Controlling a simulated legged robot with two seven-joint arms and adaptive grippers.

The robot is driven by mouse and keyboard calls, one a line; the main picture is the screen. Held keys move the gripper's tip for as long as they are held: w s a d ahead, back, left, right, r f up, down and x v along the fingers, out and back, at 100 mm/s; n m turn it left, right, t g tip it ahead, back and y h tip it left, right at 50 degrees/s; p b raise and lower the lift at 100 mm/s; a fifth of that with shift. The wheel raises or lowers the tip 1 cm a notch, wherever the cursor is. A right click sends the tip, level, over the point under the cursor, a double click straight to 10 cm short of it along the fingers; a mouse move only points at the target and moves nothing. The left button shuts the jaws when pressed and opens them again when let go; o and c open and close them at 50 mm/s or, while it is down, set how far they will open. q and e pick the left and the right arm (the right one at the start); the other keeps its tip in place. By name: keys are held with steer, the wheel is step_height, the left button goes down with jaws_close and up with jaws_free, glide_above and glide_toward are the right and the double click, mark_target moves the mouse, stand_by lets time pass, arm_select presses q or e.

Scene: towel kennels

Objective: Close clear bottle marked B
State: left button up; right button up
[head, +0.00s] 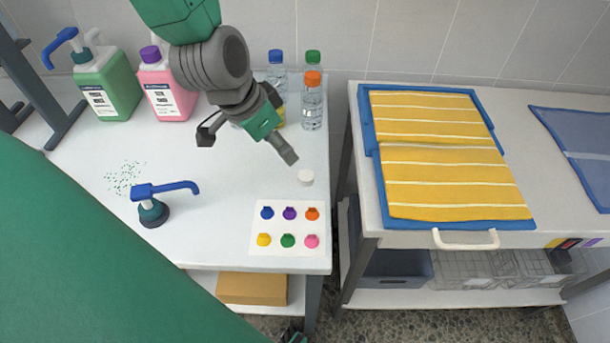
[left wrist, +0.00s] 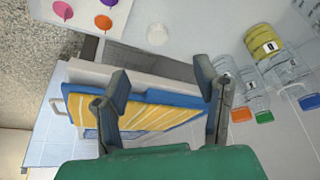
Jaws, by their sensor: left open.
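A clear bottle with a yellow label (left wrist: 268,46) shows in the left wrist view; its mark is small, and I cannot surely read it as B. In the head view it is mostly hidden behind my left gripper (head: 247,147). No cap is visible on it. A loose white cap (head: 306,177) lies on the white table; it also shows in the left wrist view (left wrist: 157,34). My left gripper is open and empty above the table, with its fingers (left wrist: 162,82) apart, near the bottles and behind the white cap. A dark piece at the head view's bottom edge may be my right gripper (head: 293,334).
Blue-capped (head: 276,72), green-capped (head: 312,65) and orange-capped (head: 312,105) bottles stand at the back. Green (head: 105,88) and pink (head: 167,88) jugs stand back left. A pump (head: 153,210) and card of coloured caps (head: 288,227) lie in front. A yellow towel (head: 440,150) lies right.

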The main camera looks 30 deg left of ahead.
arm_select(q)
steer(key=b, duration=0.2)
glide_above(306, 176)
steer(key=s, duration=0.2)
steer(key=f, duration=0.7)
steer(key=shift+s+a+f, duration=0.1)
steer(key=shift+s+a, duration=0.1)
steer(key=shift+a, duration=0.2)
steer(key=shift+w+a+f, duration=0.1)
steer(key=shift+a+f, duration=0.05)
steer(key=shift+f, duration=0.15)
steer(key=shift+a, duration=0.2)
steer(key=shift+d, duration=0.3)
steer(key=shift+w+d+f, duration=0.1)
steer(key=shift+d+f, duration=0.1)
steer(key=x, duration=0.2)
steer(key=b+x, duration=0.1)
steer(key=x, duration=0.1)
steer(key=shift+w+a+f, duration=0.15)
steer(key=shift+f, duration=0.15)
steer(key=shift+a+f, duration=0.1)
steer(key=shift+a, duration=0.2)
steer(key=shift+c, duration=0.8)
steer(key=shift+d, duration=0.4)
steer(key=c, duration=0.6)
arm_select(e)
steer(key=f, duration=0.1)
steer(key=d+f, duration=0.1)
steer(key=f, duration=0.1)
steer(key=shift+f, duration=0.1)
